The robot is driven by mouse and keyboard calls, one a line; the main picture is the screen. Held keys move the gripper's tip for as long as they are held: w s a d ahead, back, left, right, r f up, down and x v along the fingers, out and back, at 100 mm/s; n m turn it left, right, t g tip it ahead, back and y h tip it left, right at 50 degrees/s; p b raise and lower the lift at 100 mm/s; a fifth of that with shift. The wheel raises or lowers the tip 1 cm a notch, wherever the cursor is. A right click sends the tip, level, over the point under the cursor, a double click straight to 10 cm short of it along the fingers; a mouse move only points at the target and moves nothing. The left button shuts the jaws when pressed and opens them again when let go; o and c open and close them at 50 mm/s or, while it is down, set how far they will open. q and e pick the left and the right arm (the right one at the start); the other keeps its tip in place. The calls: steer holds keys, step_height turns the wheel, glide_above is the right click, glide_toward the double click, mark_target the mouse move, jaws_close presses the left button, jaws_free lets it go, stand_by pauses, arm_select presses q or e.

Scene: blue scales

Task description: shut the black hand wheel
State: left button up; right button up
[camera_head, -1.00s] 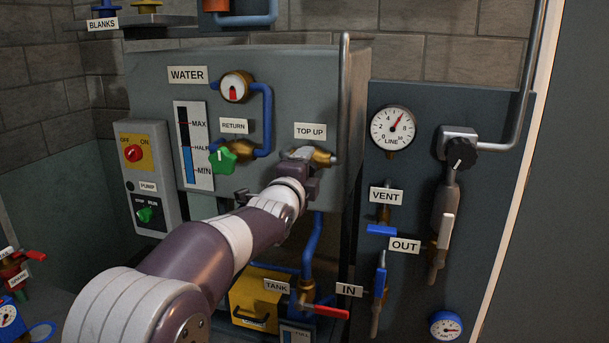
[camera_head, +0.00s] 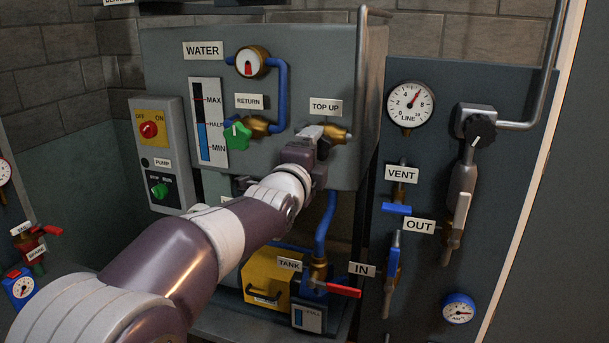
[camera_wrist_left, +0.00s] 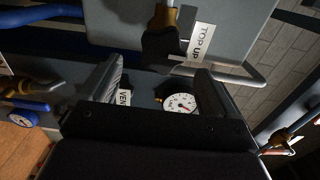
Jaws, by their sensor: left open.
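A black ribbed hand wheel (camera_head: 479,130) sits on the upper right of the panel, at the elbow of the grey pipe. Another dark knob (camera_wrist_left: 161,46) on a brass valve beside the TOP UP label shows in the left wrist view. In the head view my left gripper (camera_head: 318,136) is in front of that brass TOP UP valve (camera_head: 337,135) and hides its knob. In the left wrist view the gripper (camera_wrist_left: 155,88) is open, its fingers apart with nothing between them. The dark knob shows beyond the fingers; contact cannot be told. My right gripper is out of view.
The LINE gauge (camera_head: 410,105) is left of the black wheel. The green RETURN knob (camera_head: 237,134) and a blue pipe (camera_head: 283,90) are left of my gripper. Open space lies before the right panel.

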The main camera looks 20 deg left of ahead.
arm_select(q)
steer(key=s+b, duration=0.1)
steer(key=s, duration=0.6)
steer(key=shift+s, duration=0.2)
steer(key=shift+a, duration=0.1)
steer(key=s+f+n+g+p, duration=0.1)
steer(key=s+f+n+g, duration=0.25)
steer(key=f+n, duration=0.4)
steer(key=s+f+n+g+p, duration=0.25)
steer(key=f+n+g, duration=0.25)
steer(key=f, duration=0.6)
steer(key=s+f+n+g+p, duration=0.2)
steer(key=s+f+n+g, duration=0.1)
steer(key=s, duration=0.5)
steer(key=s+f+n+g+p, duration=0.3)
steer(key=s+f+g, duration=0.2)
steer(key=s, duration=0.3)
steer(key=shift+f+y, duration=0.3)
steer(key=shift+f, duration=0.5)
